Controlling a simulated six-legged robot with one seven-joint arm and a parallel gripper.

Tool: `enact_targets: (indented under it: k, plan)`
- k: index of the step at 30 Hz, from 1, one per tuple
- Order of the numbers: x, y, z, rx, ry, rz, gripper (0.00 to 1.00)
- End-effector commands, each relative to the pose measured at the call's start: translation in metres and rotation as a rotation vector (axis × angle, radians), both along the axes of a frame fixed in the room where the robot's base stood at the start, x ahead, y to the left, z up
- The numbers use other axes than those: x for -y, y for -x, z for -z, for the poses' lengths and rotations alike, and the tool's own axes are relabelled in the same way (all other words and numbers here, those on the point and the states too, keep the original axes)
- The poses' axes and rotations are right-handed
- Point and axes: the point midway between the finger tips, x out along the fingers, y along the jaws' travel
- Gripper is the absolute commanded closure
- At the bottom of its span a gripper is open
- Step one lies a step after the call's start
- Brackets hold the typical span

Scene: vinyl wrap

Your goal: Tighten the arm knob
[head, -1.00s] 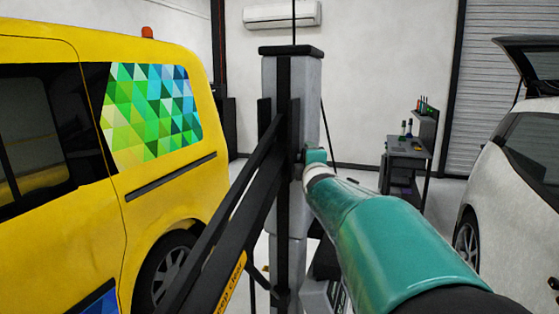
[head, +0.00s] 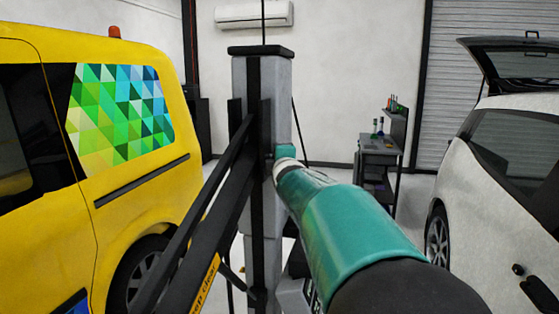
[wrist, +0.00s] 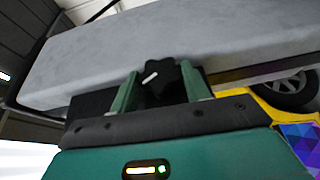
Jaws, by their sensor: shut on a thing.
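The arm knob (wrist: 160,82) is a black, lobed knob with a white mark, seen in the wrist view against the grey post. My gripper (wrist: 162,88) has its two green fingers on either side of it and is shut on it. In the head view, my gripper (head: 286,151) reaches the right side of the grey upright post (head: 276,105). The knob is hidden there behind my arm and gripper. Black lift arms (head: 205,215) slope from the post toward the lower left.
A yellow van (head: 140,190) with a patterned window stands close on the left. A white car (head: 500,190) with a raised tailgate stands on the right. A grey workbench (head: 380,150) with bottles is behind. Floor shows between post and car.

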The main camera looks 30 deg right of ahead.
Motion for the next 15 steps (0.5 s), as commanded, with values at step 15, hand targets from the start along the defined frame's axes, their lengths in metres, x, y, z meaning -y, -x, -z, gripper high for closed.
enact_targets:
  k: [15]
  plan:
    - [-0.0007,0.0005,-0.0016,-0.067,-0.074,0.008,0.76]
